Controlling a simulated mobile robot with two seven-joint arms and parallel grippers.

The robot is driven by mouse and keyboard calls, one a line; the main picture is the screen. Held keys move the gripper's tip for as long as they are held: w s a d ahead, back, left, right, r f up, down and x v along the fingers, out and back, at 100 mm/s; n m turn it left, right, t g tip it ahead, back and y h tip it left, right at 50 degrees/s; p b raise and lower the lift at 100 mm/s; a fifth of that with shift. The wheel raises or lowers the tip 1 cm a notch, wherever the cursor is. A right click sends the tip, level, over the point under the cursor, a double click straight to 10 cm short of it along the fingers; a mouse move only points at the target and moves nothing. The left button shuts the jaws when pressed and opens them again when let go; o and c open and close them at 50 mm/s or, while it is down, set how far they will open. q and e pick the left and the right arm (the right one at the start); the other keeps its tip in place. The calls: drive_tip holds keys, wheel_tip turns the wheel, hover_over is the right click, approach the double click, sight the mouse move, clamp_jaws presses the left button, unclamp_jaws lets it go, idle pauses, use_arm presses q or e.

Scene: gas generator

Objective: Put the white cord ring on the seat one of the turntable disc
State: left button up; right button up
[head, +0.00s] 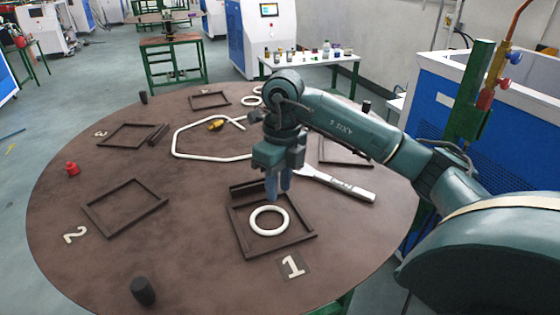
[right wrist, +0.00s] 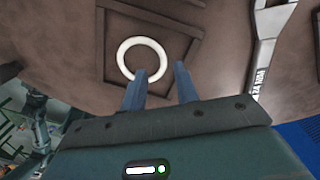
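The white cord ring (head: 269,207) lies flat inside the dark square frame (head: 242,240) of seat one, beside the white "1" label (head: 292,267) on the brown turntable disc (head: 190,240). It also shows in the right wrist view (right wrist: 122,62), just beyond the fingertips. My right gripper (head: 278,193) points down above the back part of this frame, near the ring's far edge. In the wrist view its two fingers (right wrist: 160,72) are apart with nothing gripped; one fingertip overlaps the ring's lower edge, and I cannot tell if they touch. My left gripper is out of view.
A wrench (head: 340,185) lies right of seat one. A bent white tube (head: 176,143) and a brass fitting (head: 216,125) lie behind. Other square frames, a red part (head: 72,168) and a black cylinder (head: 143,291) stand around the disc. Its left-centre is clear.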

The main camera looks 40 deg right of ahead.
sight(281, 210)
wheel_tip(281, 210, up, 8)
drive_tip(key=shift+d+f+p, duration=0.15)
drive_tip(key=shift+d+p, duration=0.1)
drive_tip(key=shift+p, duration=0.15)
idle(0.4)
